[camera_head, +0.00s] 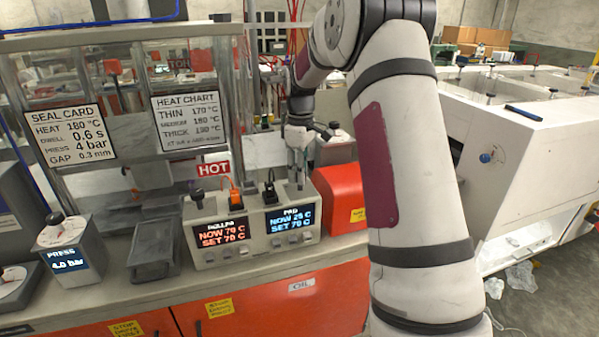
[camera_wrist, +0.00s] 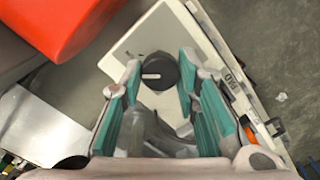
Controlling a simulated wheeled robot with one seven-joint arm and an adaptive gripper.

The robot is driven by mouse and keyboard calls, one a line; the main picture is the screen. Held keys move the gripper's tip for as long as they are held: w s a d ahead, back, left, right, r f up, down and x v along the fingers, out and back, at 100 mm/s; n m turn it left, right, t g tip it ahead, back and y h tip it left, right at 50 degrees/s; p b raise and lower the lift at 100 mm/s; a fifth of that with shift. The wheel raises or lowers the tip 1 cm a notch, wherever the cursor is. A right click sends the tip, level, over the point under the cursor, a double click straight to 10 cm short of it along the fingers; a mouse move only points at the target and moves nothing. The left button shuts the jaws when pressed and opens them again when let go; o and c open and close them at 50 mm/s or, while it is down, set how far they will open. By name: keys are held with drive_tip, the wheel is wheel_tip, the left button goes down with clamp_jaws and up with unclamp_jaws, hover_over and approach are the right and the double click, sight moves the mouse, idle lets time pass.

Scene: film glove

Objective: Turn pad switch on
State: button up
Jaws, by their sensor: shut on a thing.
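The grey control box (camera_head: 245,250) has a ROLLER display (camera_head: 222,232) and a PAD display (camera_head: 290,220). The pad display appears to read now 25 C, set 70 C. A black switch (camera_head: 269,190) stands above the PAD display, and an orange-lit switch (camera_head: 235,197) stands above the ROLLER display. My gripper (camera_head: 298,178) points down at the box's right end, right of the black switch. In the wrist view my gripper (camera_wrist: 158,82) has its teal-padded fingers shut around a black round knob (camera_wrist: 158,68) with a white mark. The knob is hidden in the head view.
Another black knob (camera_head: 197,197) is at the box's left end. A red-orange housing (camera_head: 341,192) sits close on the right. A HOT sign (camera_head: 213,169) and metal tray (camera_head: 153,250) are left. A PRESS gauge box (camera_head: 68,250) stands far left.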

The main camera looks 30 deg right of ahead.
drive_tip(key=shift+m, duration=0.4)
drive_tip(key=o, duration=1.2)
drive_tip(key=shift+c, duration=0.2)
wheel_tip(320, 180, up, 12)
